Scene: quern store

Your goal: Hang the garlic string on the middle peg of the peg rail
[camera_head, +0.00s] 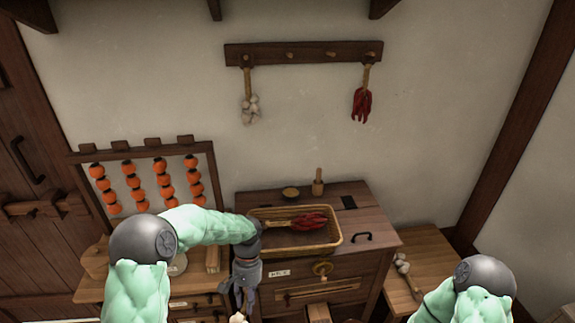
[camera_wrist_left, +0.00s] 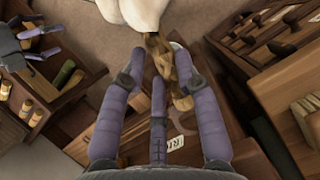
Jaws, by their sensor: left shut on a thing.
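My left gripper (camera_head: 240,297) is low at the front of the chest, pointing down. In the left wrist view its purple fingers (camera_wrist_left: 158,95) close around the straw braid (camera_wrist_left: 158,50) of a garlic string. The string's white bulbs (camera_wrist_left: 135,12) show beyond the fingertips, cut by the frame edge. The dark peg rail (camera_head: 310,47) is on the wall, far above the gripper. One garlic string (camera_head: 249,107) hangs at its left end and a red chilli string (camera_head: 362,104) at its right end. The pegs between them are bare. My right gripper (camera_wrist_left: 42,42) shows small at the left wrist view's left edge.
A wicker basket (camera_head: 292,247) with red chillies stands on the wooden chest (camera_head: 375,220). A wooden pestle (camera_head: 318,182) and small dish are behind it. Another garlic string (camera_head: 405,268) lies on the right bench. A rack of orange fruit (camera_head: 97,170) stands left.

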